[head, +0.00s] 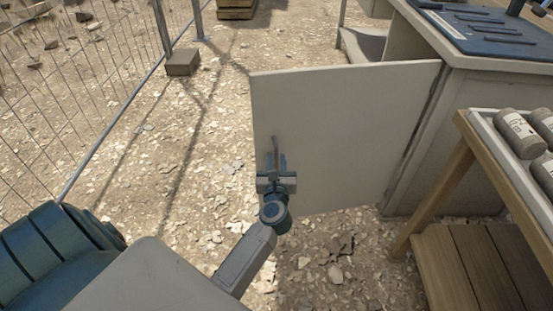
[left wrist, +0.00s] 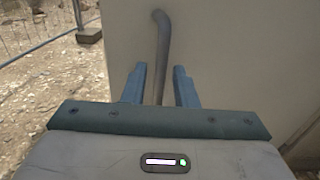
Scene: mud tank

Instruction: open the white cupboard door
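The white cupboard door (head: 345,125) stands swung out from the cupboard (head: 450,130), joined to it along the door's right edge. A grey bar handle (head: 275,148) is on the door's face near its free left edge. My left gripper (head: 276,163) is at the handle. In the left wrist view, the handle (left wrist: 161,45) runs down between the two blue fingers (left wrist: 160,85), which are apart with a gap on each side. The lower end of the handle is hidden behind the gripper body. My right gripper is not in view.
A wooden table (head: 432,200) with a tray of jars (head: 520,135) stands close on the right. A wire fence (head: 80,90) with a block foot (head: 182,62) runs along the left. Stony ground (head: 190,150) between fence and door is clear.

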